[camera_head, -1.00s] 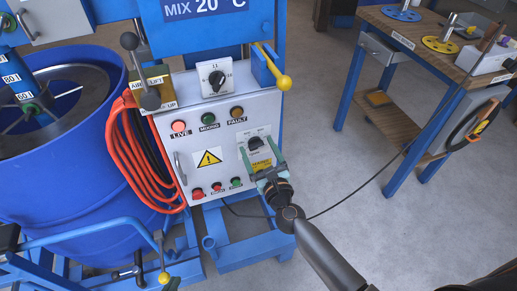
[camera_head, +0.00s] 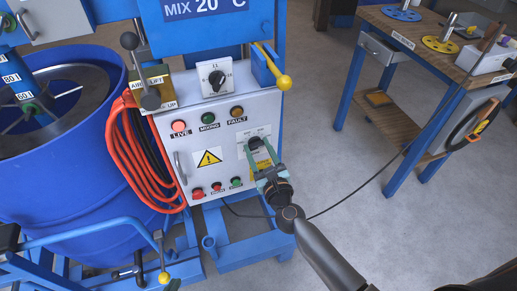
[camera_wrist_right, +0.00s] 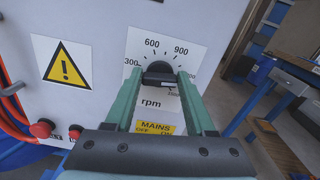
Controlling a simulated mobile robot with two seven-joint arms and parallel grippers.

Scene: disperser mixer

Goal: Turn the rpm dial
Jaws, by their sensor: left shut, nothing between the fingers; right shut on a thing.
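The rpm dial is a black knob on a white scale plate at the right of the grey control panel. It shows in the head view (camera_head: 255,142) and in the right wrist view (camera_wrist_right: 159,71). The scale there reads 300, 600, 900 and higher, with "rpm" below. A pale mark shows on the knob's lower right. My right gripper (camera_head: 260,147) reaches in from the lower right. Its two green fingers, also in the right wrist view (camera_wrist_right: 159,78), are shut on the knob's left and right sides. I cannot make out my left gripper.
Under the dial is a yellow MAINS label (camera_wrist_right: 155,127). Several red and green buttons (camera_head: 216,187) sit left of my right gripper. Open floor lies right, before a wooden bench (camera_head: 430,45).

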